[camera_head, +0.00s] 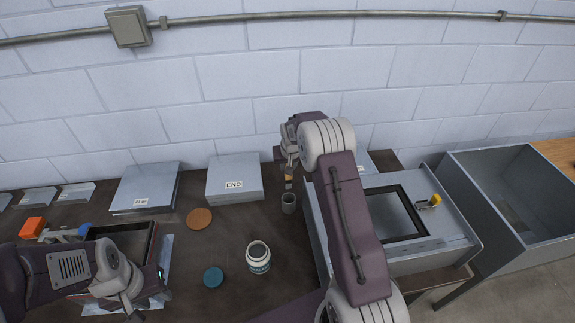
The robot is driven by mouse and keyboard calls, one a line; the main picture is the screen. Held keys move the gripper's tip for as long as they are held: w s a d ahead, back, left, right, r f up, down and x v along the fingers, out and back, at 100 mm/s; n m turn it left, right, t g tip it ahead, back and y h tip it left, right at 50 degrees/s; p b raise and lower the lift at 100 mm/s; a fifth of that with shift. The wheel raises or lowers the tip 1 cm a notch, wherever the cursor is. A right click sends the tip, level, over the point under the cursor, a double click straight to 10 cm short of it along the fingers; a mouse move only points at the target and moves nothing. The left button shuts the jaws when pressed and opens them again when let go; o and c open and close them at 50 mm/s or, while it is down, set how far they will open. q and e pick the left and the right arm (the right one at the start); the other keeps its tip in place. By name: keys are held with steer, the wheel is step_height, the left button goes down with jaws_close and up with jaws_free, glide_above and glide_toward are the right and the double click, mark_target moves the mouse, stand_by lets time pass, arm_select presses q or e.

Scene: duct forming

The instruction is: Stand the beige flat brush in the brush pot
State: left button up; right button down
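The brush pot (288,204) is a small grey cup standing on the dark table, left of the grey duct box. My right gripper (289,170) points down just above the pot. A small beige-orange piece, which looks like part of the flat brush (288,183), shows below its fingers, over the pot's mouth. The rest of the brush is hidden by the gripper. Whether the brush's lower end is inside the pot is too small to tell. My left gripper (150,298) is low at the left, beside the dark-framed tray, with nothing visible in it; its finger gap is unclear.
A white open jar (258,258), a teal lid (213,276) and a brown disc (199,218) lie mid-table. Grey blocks (234,178) line the wall. An orange block (32,228) is far left. The duct box (431,252) and an open metal bin (480,222) are at right.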

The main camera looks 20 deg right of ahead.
mark_target(288, 187)
step_height(288, 187, down, 4)
steer(key=shift+d+r+b, duration=0.1)
steer(key=shift+r+b, duration=0.15)
steer(key=shift+b, duration=0.85)
step_height(288, 187, down, 9)
steer(key=b, duration=0.6)
steer(key=shift+r, duration=0.1)
steer(key=c, duration=1.1)
jaws_free()
steer(key=shift+o, duration=0.2)
steer(key=b+v, duration=0.2)
steer(key=v, duration=0.7)
